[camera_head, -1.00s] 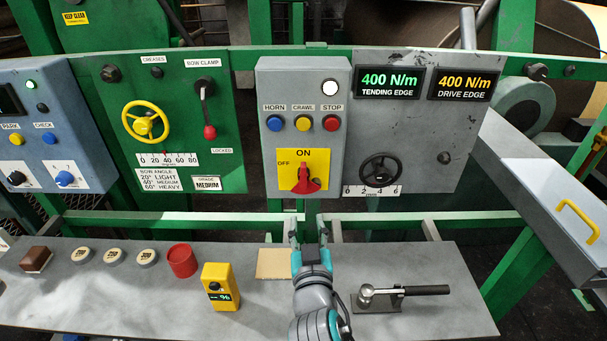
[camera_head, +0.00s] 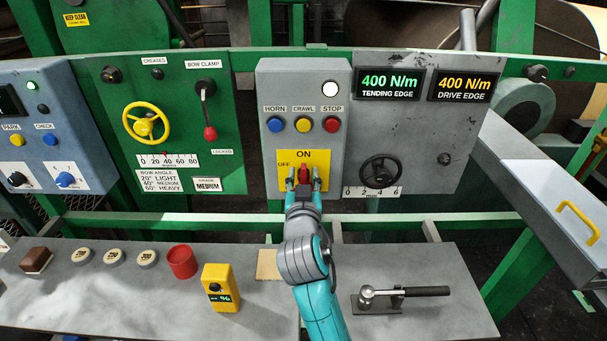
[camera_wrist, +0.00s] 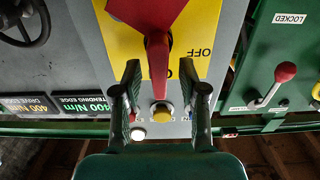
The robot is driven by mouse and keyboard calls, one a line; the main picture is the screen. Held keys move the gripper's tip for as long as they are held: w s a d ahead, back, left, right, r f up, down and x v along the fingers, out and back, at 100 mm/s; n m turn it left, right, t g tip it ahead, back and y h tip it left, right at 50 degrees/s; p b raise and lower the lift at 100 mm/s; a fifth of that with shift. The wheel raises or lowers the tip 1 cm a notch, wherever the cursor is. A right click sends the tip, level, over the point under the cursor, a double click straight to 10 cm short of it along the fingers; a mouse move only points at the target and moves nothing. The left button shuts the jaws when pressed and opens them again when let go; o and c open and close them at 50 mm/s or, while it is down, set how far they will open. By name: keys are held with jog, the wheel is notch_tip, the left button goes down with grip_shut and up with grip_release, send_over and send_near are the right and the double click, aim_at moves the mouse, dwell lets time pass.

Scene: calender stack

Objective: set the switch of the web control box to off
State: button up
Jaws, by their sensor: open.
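The web control box (camera_head: 264,90) is a grey box on the green frame. Its red rotary switch (camera_head: 304,172) sits on a yellow plate (camera_head: 322,158) marked ON at the top and OFF at the left. The switch's handle points up toward ON. My gripper (camera_head: 304,180) is open in front of the switch, a finger at each side of the handle, and it hides the lower part of the switch. In the wrist view, which is upside down, the red handle (camera_wrist: 157,52) stands between the spread fingertips (camera_wrist: 160,72), with gaps on both sides.
Blue, yellow and red buttons (camera_head: 303,124) and a lit white lamp (camera_head: 330,89) are above the switch. A black handwheel (camera_head: 380,171) is close on the right. A red-knobbed clamp lever (camera_head: 209,115) is on the left. A grey bench (camera_head: 130,300) lies below.

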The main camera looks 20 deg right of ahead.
jog(key=shift+w+d, duration=0.2)
jog(key=shift+w, duration=0.4)
grip_shut()
